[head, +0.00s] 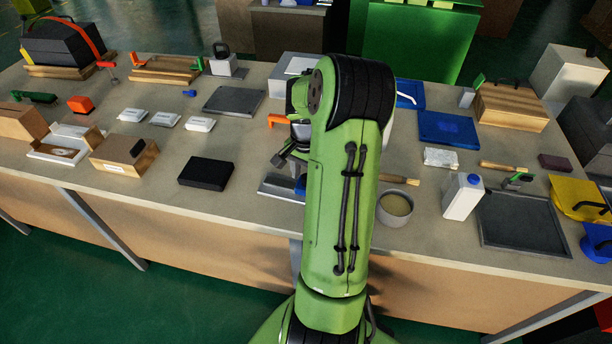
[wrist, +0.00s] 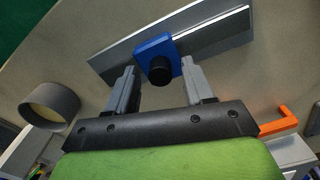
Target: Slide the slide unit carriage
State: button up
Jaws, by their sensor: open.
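The slide unit is a grey metal rail (wrist: 215,40) with a blue carriage (wrist: 153,47) on it. A round black knob (wrist: 158,71) stands out from the carriage. In the wrist view the carriage sits near the middle of the rail. My gripper (wrist: 157,72) is open, its two grey fingers on either side of the knob, with gaps showing at both sides. I cannot tell how deep the fingertips reach. In the head view the rail (head: 274,187) and a bit of the blue carriage (head: 300,185) show left of my arm, which hides the rest and my fingers.
A round grey pot (wrist: 50,104) stands left of the rail in the wrist view, and right of my arm in the head view (head: 395,208). An orange handle (wrist: 278,123) is near my gripper's right side. A black box (head: 206,172) lies left of the rail on the bench.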

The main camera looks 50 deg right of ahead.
grip_shut()
dwell(0.3)
jog(key=p, duration=0.2)
send_over(273, 181)
grip_release()
